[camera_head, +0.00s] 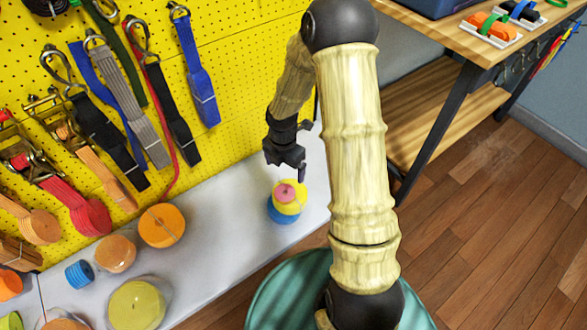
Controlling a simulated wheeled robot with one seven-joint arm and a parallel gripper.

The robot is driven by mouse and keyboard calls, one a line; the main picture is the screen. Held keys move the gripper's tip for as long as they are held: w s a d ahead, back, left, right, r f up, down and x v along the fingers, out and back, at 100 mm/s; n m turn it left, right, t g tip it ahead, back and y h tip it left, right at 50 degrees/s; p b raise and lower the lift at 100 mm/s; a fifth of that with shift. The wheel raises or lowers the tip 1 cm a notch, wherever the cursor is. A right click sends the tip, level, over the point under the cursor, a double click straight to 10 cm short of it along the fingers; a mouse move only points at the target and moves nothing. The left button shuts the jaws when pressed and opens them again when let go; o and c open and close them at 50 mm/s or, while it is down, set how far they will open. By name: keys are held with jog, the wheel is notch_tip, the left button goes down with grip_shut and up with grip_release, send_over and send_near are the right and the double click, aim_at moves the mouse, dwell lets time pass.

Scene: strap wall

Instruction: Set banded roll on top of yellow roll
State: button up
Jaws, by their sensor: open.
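A small stack stands on the pale bench near its right end. It has a blue roll (284,216) at the bottom, a yellow roll (293,208) above it and a smaller pink piece (286,192) at the top. I cannot tell for sure whether the pink piece is the banded roll. My gripper (286,166) points down just above the stack, open, with nothing visible between its fingers. It appears apart from the pink piece, though the gap is hard to judge.
An orange roll (162,226), a peach roll (116,253), a small blue ribbed roll (79,273) and a wrapped yellowish roll (137,304) stand left on the bench (235,245). Straps hang on the yellow pegboard (235,60) behind. A wooden table (430,32) stands at right.

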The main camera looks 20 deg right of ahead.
jog(key=s+r+m+t, duration=0.2)
jog(key=s+r+m, duration=1.1)
jog(key=m, duration=1.2)
notch_tip(320, 180, up, 3)
jog(key=shift+s+f, duration=0.1)
jog(key=shift+s, duration=0.3)
jog(key=shift+a, duration=0.1)
notch_tip(320, 180, up, 33)
jog(key=p, duration=3.3)
